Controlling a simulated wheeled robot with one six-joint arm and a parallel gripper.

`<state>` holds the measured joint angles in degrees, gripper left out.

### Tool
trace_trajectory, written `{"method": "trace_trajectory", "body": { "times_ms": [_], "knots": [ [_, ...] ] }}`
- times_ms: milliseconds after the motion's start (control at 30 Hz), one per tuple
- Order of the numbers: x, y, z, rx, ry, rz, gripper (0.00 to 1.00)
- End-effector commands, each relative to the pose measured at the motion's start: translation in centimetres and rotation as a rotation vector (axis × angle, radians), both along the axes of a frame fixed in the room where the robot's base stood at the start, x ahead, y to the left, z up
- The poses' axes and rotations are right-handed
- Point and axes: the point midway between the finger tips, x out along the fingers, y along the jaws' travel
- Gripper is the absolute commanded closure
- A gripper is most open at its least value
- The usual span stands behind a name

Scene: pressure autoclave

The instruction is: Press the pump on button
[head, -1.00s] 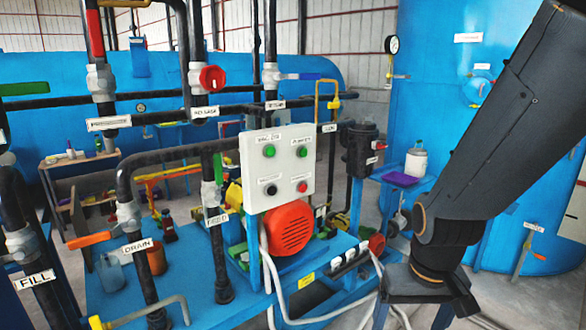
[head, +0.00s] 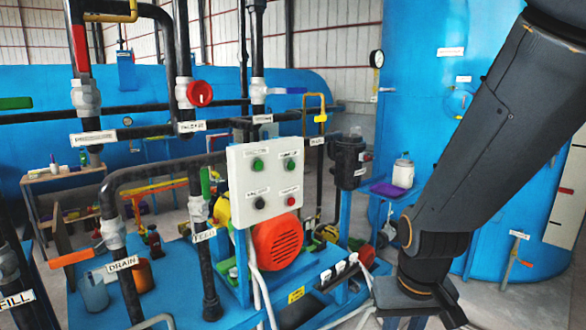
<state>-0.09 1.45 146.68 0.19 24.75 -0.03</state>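A white control box (head: 265,181) stands in the middle of the view, facing me, with two green buttons on top and a black and a red one below. The upper right green button (head: 290,166) has a small label above it that seems to begin with "PUMP"; the print is blurred. The upper left green button (head: 258,165) also has a label. Nothing covers the buttons. My dark arm comes down from the top right. Its end, with my gripper (head: 408,298), is low at the right, apart from the box; its fingers cannot be made out.
An orange-red motor (head: 277,243) sits just below the box. Black pipes with valves, one with a red knob (head: 200,94), stand left of it. White hoses run below.

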Motion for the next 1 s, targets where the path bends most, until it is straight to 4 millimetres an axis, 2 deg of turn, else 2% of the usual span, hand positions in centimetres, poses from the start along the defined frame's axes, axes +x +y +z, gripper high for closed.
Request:
{"method": "trace_trajectory", "body": {
  "times_ms": [33, 133, 1000],
  "knots": [
    [0.00, 0.00, 0.00, 0.000, 0.000, 0.000, 0.84],
    [0.00, 0.00, 0.00, 0.000, 0.000, 0.000, 1.00],
    [0.00, 0.00, 0.00, 0.000, 0.000, 0.000, 1.00]
  ]
}}
